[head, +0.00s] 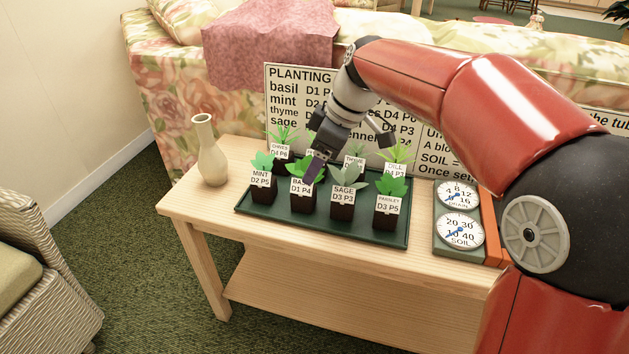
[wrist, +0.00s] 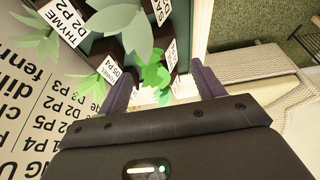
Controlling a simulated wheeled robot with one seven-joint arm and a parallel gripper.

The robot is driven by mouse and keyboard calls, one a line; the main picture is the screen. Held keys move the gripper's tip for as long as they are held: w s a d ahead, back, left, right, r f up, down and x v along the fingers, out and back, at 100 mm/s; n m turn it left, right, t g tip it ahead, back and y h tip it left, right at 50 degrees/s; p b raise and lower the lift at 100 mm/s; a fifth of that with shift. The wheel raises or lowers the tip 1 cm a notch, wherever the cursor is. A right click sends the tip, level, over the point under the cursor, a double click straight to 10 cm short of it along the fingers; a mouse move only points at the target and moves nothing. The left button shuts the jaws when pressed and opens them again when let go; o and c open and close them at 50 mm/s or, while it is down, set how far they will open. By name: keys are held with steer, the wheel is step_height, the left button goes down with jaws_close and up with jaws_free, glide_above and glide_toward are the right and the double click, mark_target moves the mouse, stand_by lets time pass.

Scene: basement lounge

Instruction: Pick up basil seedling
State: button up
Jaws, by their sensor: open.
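The basil seedling (head: 303,189) stands in a dark pot with a white label reading D1 P4, in the front row of the green tray (head: 324,225), between mint and sage. My gripper (head: 348,160) is open above the tray, with one finger at the basil's leaves in the head view. In the wrist view, a bright green plant (wrist: 153,75), probably the basil, shows between the open fingers (wrist: 163,72). The fingers are not closed on it. The lower part of its pot is hidden there.
Mint (head: 263,184), sage (head: 343,198) and parsley (head: 388,205) share the front row; chives (head: 281,148), thyme (head: 355,152) and dill (head: 395,162) stand behind. A planting board (head: 290,100) rises at the back. A vase (head: 211,155) stands left; dials (head: 459,230) sit right.

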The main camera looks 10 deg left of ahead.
mark_target(305, 190)
steer(key=x, duration=0.5)
steer(key=b+x, duration=0.1)
steer(key=x, duration=0.1)
steer(key=shift+s+d+f, duration=0.2)
steer(key=shift+s+f, duration=0.1)
steer(key=shift+f, duration=0.1)
steer(key=c, duration=1.1)
steer(key=shift+r, duration=0.15)
